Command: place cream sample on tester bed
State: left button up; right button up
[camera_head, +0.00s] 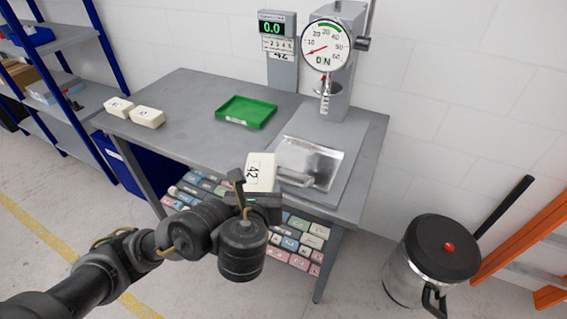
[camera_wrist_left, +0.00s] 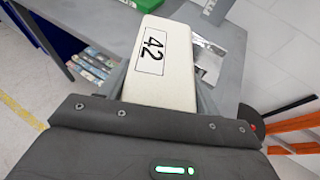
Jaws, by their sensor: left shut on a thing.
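My left gripper (camera_head: 259,193) is shut on a cream sample (camera_head: 261,170) labelled 42. The sample also fills the middle of the left wrist view (camera_wrist_left: 165,65), between the fingers of the left gripper (camera_wrist_left: 163,95). It is held near the front edge of the table, just left of the tester's shiny bed (camera_head: 318,156). The bed looks bare. The tester (camera_head: 345,70) stands at the back right with a round dial and a plunger above the bed. My right gripper is in neither view.
A green tray (camera_head: 246,111) and two cream blocks (camera_head: 147,117) lie on the grey table (camera_head: 190,88). A display (camera_head: 276,35) reads 0.0. Coloured blocks (camera_head: 300,240) fill a shelf below. A lidded bin (camera_head: 432,262) stands on the floor at right.

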aim_at(304, 162)
jog(key=u, duration=1.8)
jog(key=i, duration=2.15)
jog(key=z, duration=4.25)
